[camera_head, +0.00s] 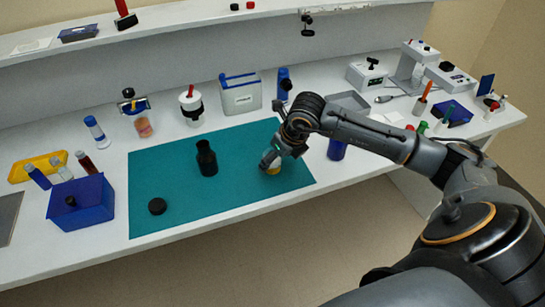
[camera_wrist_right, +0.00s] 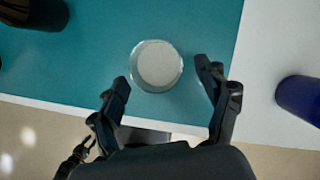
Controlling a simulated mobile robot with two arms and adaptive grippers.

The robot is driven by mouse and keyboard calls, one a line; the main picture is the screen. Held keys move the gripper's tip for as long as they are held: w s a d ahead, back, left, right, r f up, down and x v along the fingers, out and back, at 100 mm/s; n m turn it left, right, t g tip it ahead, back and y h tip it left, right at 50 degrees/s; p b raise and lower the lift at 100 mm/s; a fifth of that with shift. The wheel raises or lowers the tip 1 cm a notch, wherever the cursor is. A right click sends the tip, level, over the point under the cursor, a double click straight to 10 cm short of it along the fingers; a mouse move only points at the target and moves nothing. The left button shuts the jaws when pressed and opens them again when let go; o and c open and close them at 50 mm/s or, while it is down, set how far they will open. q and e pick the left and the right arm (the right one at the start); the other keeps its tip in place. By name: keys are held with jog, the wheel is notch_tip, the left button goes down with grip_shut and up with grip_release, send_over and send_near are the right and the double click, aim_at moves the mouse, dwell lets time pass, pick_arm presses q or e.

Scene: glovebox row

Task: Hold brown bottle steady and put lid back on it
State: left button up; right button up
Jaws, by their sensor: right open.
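A dark brown, nearly black bottle (camera_head: 207,162) stands upright on the teal mat (camera_head: 160,175). A round black lid (camera_head: 157,206) lies on the mat, nearer the front edge and left of the bottle. My right gripper (camera_head: 271,163) is over the right part of the mat, apart from both. In the right wrist view its fingers (camera_wrist_right: 168,98) are open and empty, with a round, pale-topped jar (camera_wrist_right: 157,66) just beyond the tips. In the head view the gripper partly hides this yellowish jar (camera_head: 273,169).
A blue cylinder (camera_head: 336,149) stands right of the mat. A blue box (camera_head: 82,204) stands to its left. Bottles, a white-and-black container (camera_head: 191,106) and a grey bin (camera_head: 240,95) line the back. The mat between bottle and lid is clear.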

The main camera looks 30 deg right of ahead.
jog(key=shift+x, duration=1.35)
jog(key=shift+c, duration=0.5)
jog(key=c, duration=1)
